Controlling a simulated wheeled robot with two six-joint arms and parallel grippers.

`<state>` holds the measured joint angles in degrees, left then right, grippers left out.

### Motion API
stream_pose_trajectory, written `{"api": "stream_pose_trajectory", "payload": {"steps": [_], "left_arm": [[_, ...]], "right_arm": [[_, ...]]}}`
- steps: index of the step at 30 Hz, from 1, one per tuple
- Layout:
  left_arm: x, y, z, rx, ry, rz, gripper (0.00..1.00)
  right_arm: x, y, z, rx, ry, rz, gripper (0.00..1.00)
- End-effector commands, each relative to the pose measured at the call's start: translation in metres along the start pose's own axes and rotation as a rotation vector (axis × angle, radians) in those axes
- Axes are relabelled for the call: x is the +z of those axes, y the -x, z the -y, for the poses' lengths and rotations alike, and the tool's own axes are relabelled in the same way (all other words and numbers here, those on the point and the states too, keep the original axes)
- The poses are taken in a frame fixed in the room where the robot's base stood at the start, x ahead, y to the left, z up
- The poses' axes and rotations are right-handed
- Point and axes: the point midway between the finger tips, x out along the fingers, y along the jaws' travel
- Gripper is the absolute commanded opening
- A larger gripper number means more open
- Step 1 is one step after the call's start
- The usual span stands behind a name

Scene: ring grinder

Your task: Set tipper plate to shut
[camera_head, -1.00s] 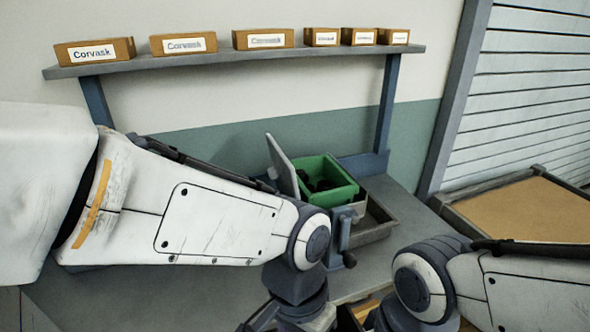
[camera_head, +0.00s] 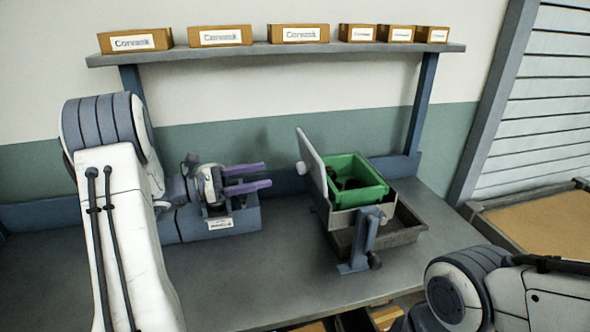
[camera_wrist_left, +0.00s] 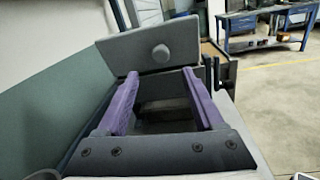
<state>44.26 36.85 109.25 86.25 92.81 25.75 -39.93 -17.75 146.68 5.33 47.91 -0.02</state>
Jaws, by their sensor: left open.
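The tipper plate (camera_head: 313,163) is a flat pale grey panel. It stands tilted up at the left side of the green bin (camera_head: 356,178), raised clear of the bin's open top. In the left wrist view the plate (camera_wrist_left: 135,47) faces me, with a round knob (camera_wrist_left: 160,53) on it. My left gripper (camera_head: 268,174) has purple fingers that point right toward the plate, with a gap between them and it. The fingers (camera_wrist_left: 150,80) are apart, with nothing held. Only a link of my right arm shows at the lower right; its gripper is out of view.
A blue-grey block with a label (camera_head: 220,224) stands below my left gripper. A grey tray (camera_head: 400,236) and a crank stand (camera_head: 358,245) are by the green bin. A shelf (camera_head: 280,50) with several cardboard boxes runs above. The bench front is mostly clear.

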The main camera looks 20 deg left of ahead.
Motion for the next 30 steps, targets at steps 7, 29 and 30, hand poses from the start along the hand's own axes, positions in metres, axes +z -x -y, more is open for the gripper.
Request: {"api": "stream_pose_trajectory", "payload": {"steps": [7, 29, 30], "left_arm": [[0.002, -0.044, 0.002, -0.008, 0.001, -0.002, 0.69], [0.0, -0.1, 0.002, -0.005, -0.002, -0.004, 0.65], [0.0, -0.1, 0.002, -0.005, -0.002, -0.004, 0.5]], "right_arm": [[-0.001, 0.014, 0.001, 0.0, 0.0, 0.0, 0.48], [-0.001, 0.026, 0.002, 0.0, 0.0, 0.0, 0.48], [-0.001, 0.026, 0.002, 0.0, 0.0, 0.0, 0.48]]}}
